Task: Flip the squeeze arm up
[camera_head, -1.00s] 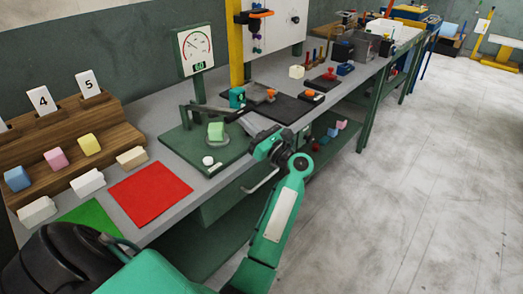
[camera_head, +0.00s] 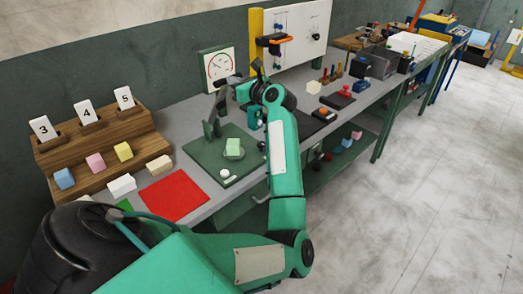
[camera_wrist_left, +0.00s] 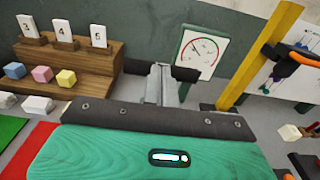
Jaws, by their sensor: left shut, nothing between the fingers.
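The foam press has a dark green base (camera_head: 222,175) on the bench, with a green foam block (camera_head: 233,145) on its round plate. The grey squeeze arm (camera_head: 219,104) stands steeply upright at the back of the press, with a dark bar at its top. It also shows in the left wrist view (camera_wrist_left: 158,86), in front of the dial. My left gripper (camera_head: 243,91) is shut and empty, high beside the upper part of the squeeze arm. Whether they touch is unclear. My right gripper is out of view.
A dial gauge (camera_head: 218,66) stands behind the press. A wooden stepped rack (camera_head: 100,150) with coloured blocks and a red mat (camera_head: 174,195) are to the left. A yellow post (camera_head: 256,40) and white panel (camera_head: 300,35) stand behind my gripper.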

